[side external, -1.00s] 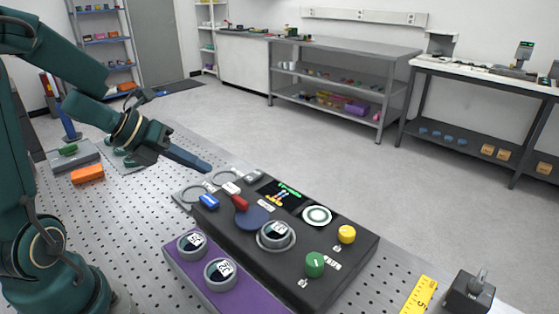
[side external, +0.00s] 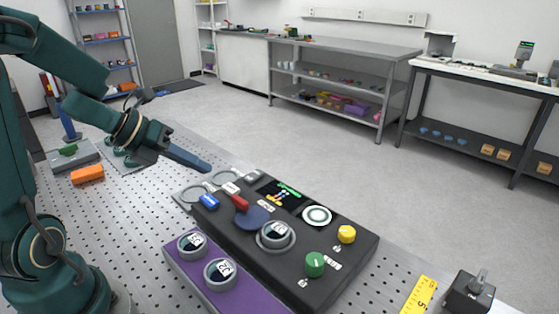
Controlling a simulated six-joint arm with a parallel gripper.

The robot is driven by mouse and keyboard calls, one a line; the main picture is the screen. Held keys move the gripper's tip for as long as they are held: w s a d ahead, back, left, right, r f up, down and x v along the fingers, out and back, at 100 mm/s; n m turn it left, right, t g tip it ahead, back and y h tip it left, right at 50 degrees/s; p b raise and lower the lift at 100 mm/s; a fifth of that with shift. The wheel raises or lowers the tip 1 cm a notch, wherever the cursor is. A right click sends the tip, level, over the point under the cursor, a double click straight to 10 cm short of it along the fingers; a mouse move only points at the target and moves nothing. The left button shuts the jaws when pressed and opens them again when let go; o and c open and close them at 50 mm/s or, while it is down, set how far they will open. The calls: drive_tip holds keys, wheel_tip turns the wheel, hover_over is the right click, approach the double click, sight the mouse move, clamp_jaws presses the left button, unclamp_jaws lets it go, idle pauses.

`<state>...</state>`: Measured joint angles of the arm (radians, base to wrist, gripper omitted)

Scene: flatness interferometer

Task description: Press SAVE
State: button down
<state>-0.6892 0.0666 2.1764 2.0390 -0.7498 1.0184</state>
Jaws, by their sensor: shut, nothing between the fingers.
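A dark control panel (side external: 330,268) lies on the perforated metal table. The printed labels are too small to read, so I cannot tell which control is SAVE. My gripper (side external: 205,165) is shut and empty. Its long blue fingers are in the air by the panel's far left end, apart from the controls.
An orange block (side external: 87,174) lies at the left. A yellow ruler (side external: 419,296) and a dark switch box (side external: 468,295) are at the right. The air above the panel is clear.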

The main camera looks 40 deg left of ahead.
idle(0.6)
drive_tip(key=shift+w+a+r+n, duration=0.2)
drive_tip(key=shift+w+a+n, duration=0.05)
drive_tip(key=shift+a+n, duration=0.05)
wheel_tip(320, 180, up, 3)
hover_over(231, 190)
drive_tip(key=s+a, duration=0.1)
drive_tip(key=a, duration=0.1)
drive_tip(key=shift+w+d+r, duration=0.15)
drive_tip(key=shift+d+r, duration=0.05)
drive_tip(key=shift+d, duration=0.35)
drive_tip(key=shift+f, duration=0.1)
drive_tip(key=shift+f, duration=4.35)
drive_tip(key=shift+f, duration=0.4)
